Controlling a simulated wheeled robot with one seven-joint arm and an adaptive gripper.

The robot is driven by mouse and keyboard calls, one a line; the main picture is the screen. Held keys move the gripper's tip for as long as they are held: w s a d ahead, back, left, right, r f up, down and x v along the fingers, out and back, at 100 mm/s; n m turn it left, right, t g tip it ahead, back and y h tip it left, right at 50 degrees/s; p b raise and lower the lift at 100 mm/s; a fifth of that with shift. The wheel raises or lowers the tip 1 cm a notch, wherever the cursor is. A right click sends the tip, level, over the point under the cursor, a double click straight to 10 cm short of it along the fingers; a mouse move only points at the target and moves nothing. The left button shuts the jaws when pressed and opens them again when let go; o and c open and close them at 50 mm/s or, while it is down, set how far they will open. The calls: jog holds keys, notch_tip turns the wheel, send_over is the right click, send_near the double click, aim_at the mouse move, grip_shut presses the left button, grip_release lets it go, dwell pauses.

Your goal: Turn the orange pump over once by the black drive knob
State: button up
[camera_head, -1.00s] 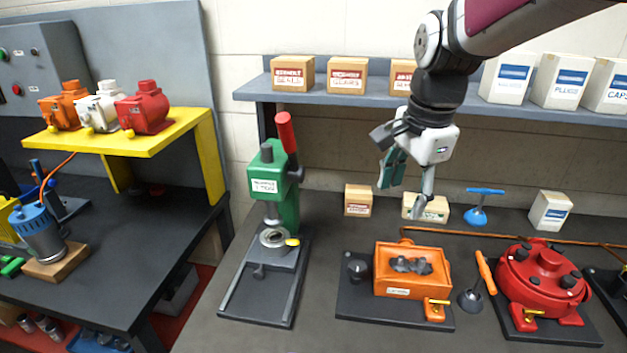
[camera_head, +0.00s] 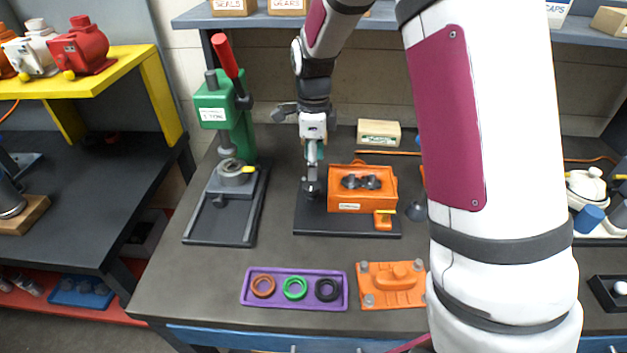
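The orange pump (camera_head: 361,197) is a box with an open top showing dark gears. It stands on a black base plate (camera_head: 345,228) in the middle of the bench. The black drive knob (camera_head: 313,188) is at the pump's left side on the same plate. My gripper (camera_head: 312,172) points down directly over the knob, with its fingertips at or just above the knob's top. I see it nearly edge-on, so its finger gap and any contact with the knob are hidden.
A green press (camera_head: 228,120) with a red lever stands close left of my gripper. A purple tray (camera_head: 294,304) with three rings and an orange cover plate (camera_head: 391,300) lie in front. A small box (camera_head: 379,133) is behind the pump. My arm hides the bench to the right.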

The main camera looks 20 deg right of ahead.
aim_at(314, 185)
notch_tip(314, 185, down, 7)
jog(key=shift+r+p, duration=0.2)
jog(key=shift+p, duration=0.1)
jog(key=c, duration=1.2)
